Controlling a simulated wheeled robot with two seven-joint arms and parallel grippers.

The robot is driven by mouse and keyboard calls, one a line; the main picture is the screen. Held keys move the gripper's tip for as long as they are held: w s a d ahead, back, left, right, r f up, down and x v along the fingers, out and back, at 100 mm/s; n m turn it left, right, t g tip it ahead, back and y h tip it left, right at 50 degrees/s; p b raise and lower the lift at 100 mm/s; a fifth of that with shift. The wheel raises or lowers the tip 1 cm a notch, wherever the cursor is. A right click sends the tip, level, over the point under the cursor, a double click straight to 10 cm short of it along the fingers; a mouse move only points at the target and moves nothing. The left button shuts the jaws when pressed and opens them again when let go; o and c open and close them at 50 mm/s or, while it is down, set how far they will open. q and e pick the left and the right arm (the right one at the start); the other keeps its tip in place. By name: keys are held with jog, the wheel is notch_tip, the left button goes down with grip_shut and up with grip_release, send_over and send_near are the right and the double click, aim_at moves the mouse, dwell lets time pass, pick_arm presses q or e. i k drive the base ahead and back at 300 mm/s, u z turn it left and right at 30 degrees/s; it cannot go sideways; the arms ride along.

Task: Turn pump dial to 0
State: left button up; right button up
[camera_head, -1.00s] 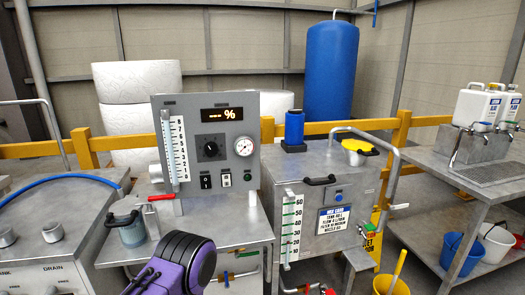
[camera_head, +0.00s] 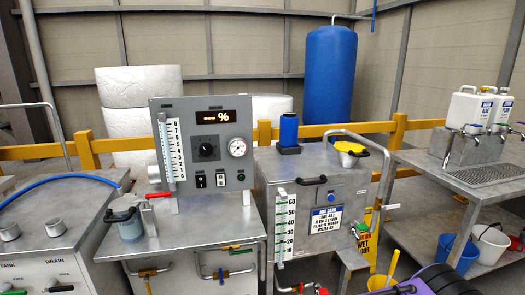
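A grey pump panel (camera_head: 240,184) stands upright on the metal bench left of centre. Its black round dial (camera_head: 206,148) sits in a dark square plate, with a light pointer mark too small to read. Above it a black display (camera_head: 209,116) shows orange characters, too small to read, and a white % sign. Nothing touches the dial. Neither gripper shows. Only a purple and black part of my arm is visible at the bottom right edge, well away from the panel.
The panel also carries a round gauge (camera_head: 237,147), a scaled tube (camera_head: 171,150) and two rocker switches (camera_head: 211,181). A red-handled valve (camera_head: 159,196) and a lidded jar (camera_head: 128,225) stand before it. A metal tank (camera_head: 316,172) is to the right. Space before the dial is clear.

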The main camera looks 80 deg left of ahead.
aim_at(206, 149)
jog(key=k, duration=0.95)
jog(key=u, duration=1.7)
